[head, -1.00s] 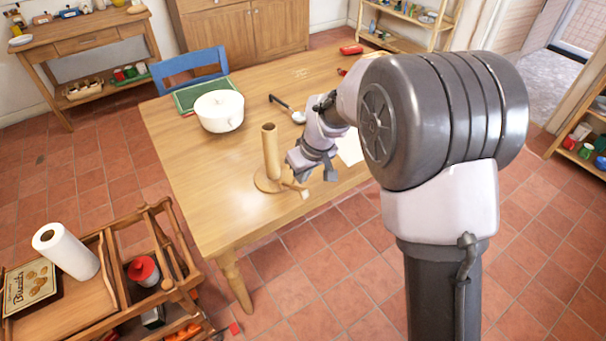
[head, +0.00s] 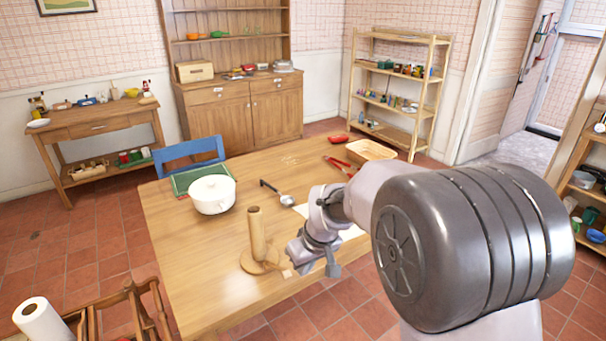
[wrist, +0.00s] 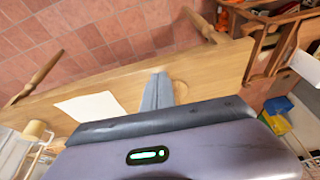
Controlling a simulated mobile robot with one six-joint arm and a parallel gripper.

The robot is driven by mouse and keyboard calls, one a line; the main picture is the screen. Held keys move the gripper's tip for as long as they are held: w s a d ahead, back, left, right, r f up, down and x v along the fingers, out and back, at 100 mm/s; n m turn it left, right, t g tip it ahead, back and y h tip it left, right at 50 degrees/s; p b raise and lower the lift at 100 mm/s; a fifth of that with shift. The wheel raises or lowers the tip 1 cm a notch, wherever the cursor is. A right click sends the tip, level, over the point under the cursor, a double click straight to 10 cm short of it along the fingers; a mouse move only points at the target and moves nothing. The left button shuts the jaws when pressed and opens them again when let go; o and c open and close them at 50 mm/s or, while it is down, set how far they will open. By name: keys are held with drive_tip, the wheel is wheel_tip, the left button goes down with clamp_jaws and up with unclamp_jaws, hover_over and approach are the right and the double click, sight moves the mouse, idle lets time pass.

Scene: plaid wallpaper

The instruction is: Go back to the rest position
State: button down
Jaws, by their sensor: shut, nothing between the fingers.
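My gripper (head: 318,268) is above the near right part of the wooden table (head: 205,270), in the head view. Its fingers show together in the wrist view (wrist: 157,92), with nothing between them. A wooden paper-towel holder (head: 257,235) with a round base and upright post stands on the table, just left of my gripper. I cannot tell from the head view whether the gripper touches its base.
A paper roll (head: 40,320) stands on the cart at lower left. A blue chair (head: 188,152) is behind the table.

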drive_tip(key=s+d+r+m, duration=0.4)
drive_tip(key=s+d+r, duration=0.1)
drive_tip(key=s+r, duration=0.5)
drive_tip(key=s+d+r+m, duration=0.1)
drive_tip(key=s+m, duration=0.1)
drive_tip(key=s, duration=0.4)
drive_tip(key=s+d+r+m+t, duration=0.1)
drive_tip(key=s+d+m, duration=0.1)
drive_tip(key=s, duration=0.4)
drive_tip(key=s+d+r+m+t, duration=0.1)
drive_tip(key=s+d+m, duration=0.1)
drive_tip(key=s, duration=0.4)
drive_tip(key=shift+s+r+m, duration=0.25)
drive_tip(key=shift+r+m, duration=0.05)
drive_tip(key=shift+r, duration=0.05)
